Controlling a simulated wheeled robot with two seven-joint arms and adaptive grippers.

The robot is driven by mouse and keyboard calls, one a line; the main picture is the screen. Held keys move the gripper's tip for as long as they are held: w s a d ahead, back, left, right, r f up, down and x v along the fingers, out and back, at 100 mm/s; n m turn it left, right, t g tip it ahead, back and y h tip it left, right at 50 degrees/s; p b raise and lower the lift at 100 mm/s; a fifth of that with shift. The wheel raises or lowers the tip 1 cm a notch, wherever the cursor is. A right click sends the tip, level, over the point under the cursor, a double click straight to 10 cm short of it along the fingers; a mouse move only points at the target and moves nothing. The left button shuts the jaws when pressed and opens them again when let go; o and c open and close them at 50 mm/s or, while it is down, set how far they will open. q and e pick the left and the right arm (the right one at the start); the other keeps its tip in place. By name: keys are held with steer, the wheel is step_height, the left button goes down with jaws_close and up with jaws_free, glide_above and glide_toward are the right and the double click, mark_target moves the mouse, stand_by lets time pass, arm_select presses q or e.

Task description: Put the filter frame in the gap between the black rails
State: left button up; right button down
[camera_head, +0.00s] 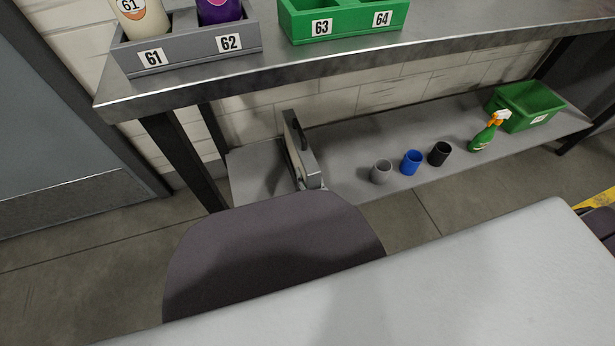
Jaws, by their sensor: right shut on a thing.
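I cannot make out the filter frame or the black rails for certain. A grey, box-like piece (305,160) with a dark upright side and a dark handle-like part stands on the left part of the lower shelf. I cannot tell what it is. I can make out neither gripper's fingers, so what the right one holds is hidden from me.
A steel bench (340,52) carries a grey bin (190,52) and a green bin (340,22). The lower shelf (350,140) holds grey (381,172), blue (411,162) and black (439,153) cups, a spray bottle (485,136) and a green crate (527,108). A pale surface fills the bottom right.

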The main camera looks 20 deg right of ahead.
stand_by(0.4)
steer(key=c, duration=0.9)
jaws_free()
steer(key=shift+f, duration=0.15)
